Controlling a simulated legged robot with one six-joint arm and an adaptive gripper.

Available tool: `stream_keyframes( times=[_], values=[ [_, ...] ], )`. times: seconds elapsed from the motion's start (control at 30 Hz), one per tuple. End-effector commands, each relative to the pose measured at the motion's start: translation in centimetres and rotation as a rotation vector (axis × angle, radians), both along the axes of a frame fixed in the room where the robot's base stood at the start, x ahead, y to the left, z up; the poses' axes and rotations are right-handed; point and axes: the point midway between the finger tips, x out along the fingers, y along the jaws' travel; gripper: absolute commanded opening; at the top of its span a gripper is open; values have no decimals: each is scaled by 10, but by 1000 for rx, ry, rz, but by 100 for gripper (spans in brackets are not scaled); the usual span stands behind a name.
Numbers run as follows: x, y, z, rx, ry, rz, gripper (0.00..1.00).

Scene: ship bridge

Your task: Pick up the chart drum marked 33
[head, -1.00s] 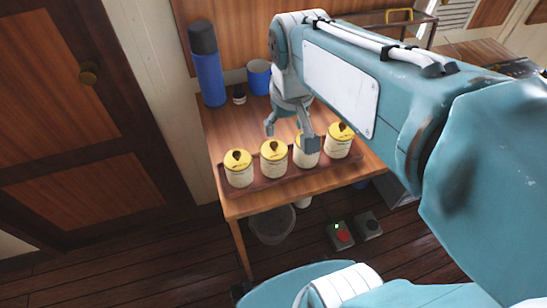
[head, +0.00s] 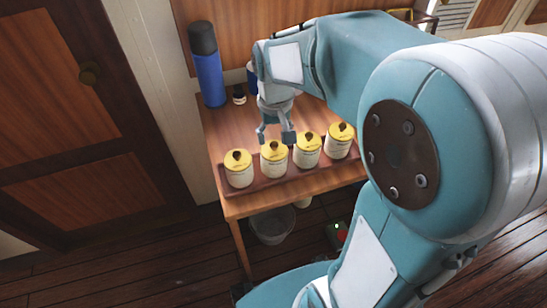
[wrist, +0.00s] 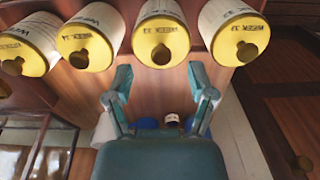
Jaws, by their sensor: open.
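Four similar cream chart drums with yellow lids and dark knobs stand in a row in a brown tray (head: 262,188) on a wooden table. In the head view they are the far-left drum (head: 238,169), second drum (head: 273,159), third drum (head: 307,150) and far-right drum (head: 340,140). My gripper (head: 275,137) is open and empty, close behind the second drum. In the wrist view my fingers (wrist: 160,84) point toward that same drum (wrist: 161,40), apart from it.
A blue flask (head: 209,72) and a small dark bottle (head: 239,95) stand at the table's back left. A blue mug (head: 252,76) is partly hidden by my arm. A bucket (head: 272,226) stands below the table.

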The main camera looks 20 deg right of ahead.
Motion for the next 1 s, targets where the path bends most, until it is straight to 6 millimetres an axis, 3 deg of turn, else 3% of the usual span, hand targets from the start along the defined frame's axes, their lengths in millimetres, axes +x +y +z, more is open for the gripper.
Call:
stream_keyframes(
  times=[0.2, 0.5, 0.67, 1.0],
  values=[
    [2, 2, -33, 0, 4, 0, 71],
    [2, 2, -38, 0, 0, 0, 71],
    [2, 2, -38, 0, 1, 0, 0],
    [1, 2, -39, 0, 5, 0, 0]
  ],
)
